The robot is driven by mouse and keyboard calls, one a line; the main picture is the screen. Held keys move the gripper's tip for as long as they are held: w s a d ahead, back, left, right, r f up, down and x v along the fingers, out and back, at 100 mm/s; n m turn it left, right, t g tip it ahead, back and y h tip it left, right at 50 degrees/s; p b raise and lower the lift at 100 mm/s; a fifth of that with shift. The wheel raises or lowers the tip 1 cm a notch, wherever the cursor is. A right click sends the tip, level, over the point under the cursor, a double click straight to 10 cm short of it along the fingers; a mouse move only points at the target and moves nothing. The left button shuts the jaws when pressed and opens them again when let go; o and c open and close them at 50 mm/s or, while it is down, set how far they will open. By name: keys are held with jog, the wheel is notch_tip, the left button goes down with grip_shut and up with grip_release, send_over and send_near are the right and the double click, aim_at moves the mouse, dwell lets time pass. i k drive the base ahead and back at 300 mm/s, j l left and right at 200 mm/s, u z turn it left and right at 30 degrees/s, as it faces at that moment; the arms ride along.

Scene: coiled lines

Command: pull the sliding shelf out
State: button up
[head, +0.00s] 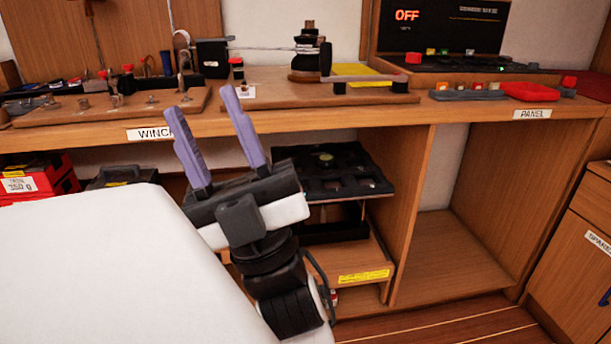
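A wooden shelf (378,256) with a yellow label on its front edge sits low in the compartment under the bench; I take it for the sliding shelf. A black box-like thing (335,226) stands on it, and above that is a black tray (345,180) with round hollows. My arm hides the shelf's left part, and I cannot make out a handle. My gripper (204,102) is open and empty. Its two purple fingers point up, apart, in front of the bench edge and to the left of the shelf.
The wooden bench (300,118) overhangs the compartment and carries a winch (308,52), a board of fittings (150,103) and a control panel reading OFF (440,35). An upright divider (408,205) bounds the shelf on the right. The compartment beyond it is empty. Red boxes (35,180) stand at left.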

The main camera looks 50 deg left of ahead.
aim_at(349, 262)
jog(key=u, duration=1.2)
jog(key=l+u, duration=0.15)
jog(key=u, duration=0.15)
jog(key=k, duration=0.05)
